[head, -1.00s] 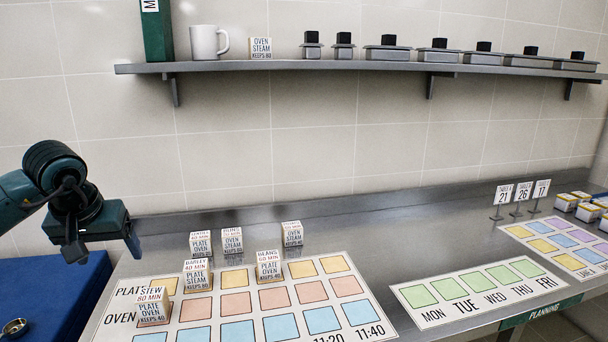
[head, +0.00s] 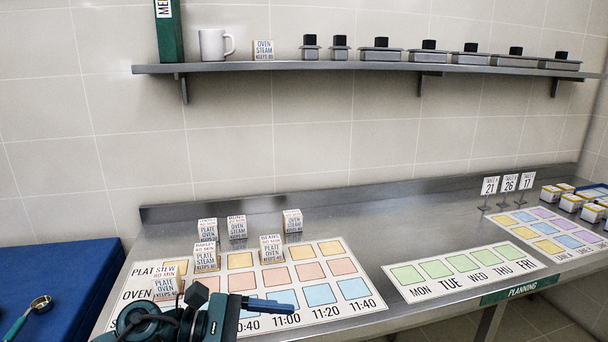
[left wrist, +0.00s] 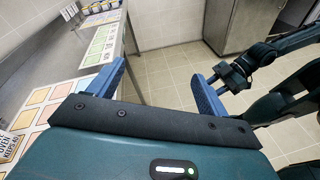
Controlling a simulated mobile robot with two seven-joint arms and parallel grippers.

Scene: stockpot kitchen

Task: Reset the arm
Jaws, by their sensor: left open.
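My left gripper (left wrist: 157,72) is open and empty; its two blue fingers stand apart in the left wrist view. In the head view the left gripper (head: 268,304) is at the bottom, over the front edge of the white board (head: 372,304), covering part of its lower row and its time labels. In the left wrist view a dark arm of mine (left wrist: 283,55) comes in from the right; its end is partly behind a blue finger, and I cannot make out its jaws.
Several labelled cubes (head: 271,249) stand on and behind the board, close to my left gripper. A green weekday strip (head: 462,272) lies to the right, with number signs (head: 509,183) behind. A shelf (head: 360,68) spans the wall. A blue surface (head: 60,280) is at left.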

